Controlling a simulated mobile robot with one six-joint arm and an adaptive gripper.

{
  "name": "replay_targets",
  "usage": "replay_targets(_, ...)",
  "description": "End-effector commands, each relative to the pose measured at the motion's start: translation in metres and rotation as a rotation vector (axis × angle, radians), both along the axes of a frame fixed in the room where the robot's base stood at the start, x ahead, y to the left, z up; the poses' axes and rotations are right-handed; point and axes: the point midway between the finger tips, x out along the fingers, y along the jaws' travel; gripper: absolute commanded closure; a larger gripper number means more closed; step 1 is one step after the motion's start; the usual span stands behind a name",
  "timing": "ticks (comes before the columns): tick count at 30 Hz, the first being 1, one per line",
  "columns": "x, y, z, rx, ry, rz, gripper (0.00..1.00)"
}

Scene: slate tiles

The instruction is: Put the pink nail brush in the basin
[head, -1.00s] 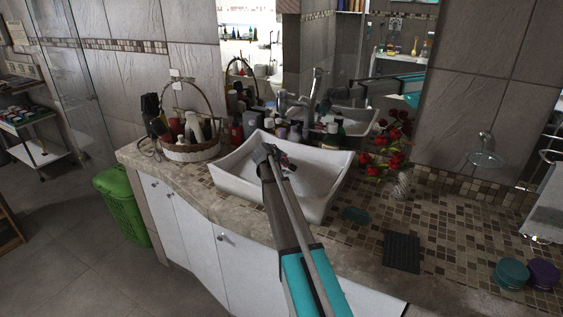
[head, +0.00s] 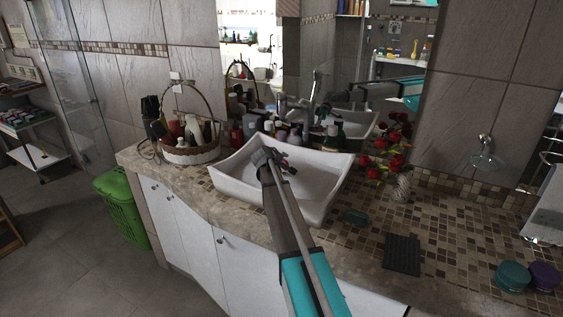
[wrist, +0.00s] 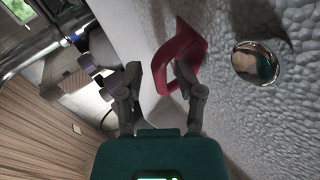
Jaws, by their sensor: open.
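The white basin (head: 325,205) stands on the counter below the mirror. My gripper (head: 284,164) is over the inside of the basin in the head view. In the wrist view my gripper (wrist: 158,78) is open, with its two dark fingers apart. The pink nail brush (wrist: 184,52), reddish-pink with a looped handle, is against the basin's pale inner surface just beyond the fingertips, close to the right finger. The fingers are not closed on it. The round chrome drain (wrist: 254,62) is to its right. In the head view the brush is largely hidden by my gripper.
Several bottles (head: 250,124) and the faucet stand behind the basin. A wicker basket (head: 190,154) is to the left, and red flowers in a vase (head: 401,187) are to the right. A dark ridged mat (head: 402,254) and two round jars (head: 513,275) lie further right.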

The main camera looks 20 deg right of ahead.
Motion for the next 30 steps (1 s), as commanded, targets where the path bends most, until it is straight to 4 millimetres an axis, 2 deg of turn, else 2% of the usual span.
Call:
replay_targets(8, 0.0, 0.0, 0.005, 0.0, 0.0, 0.0, 0.51)
replay_targets(11, -0.006, 0.006, 0.01, 0.0, 0.0, 0.0, 0.51)
replay_targets(30, -0.057, 0.067, 0.058, -0.001, 0.001, 0.001, 0.51)
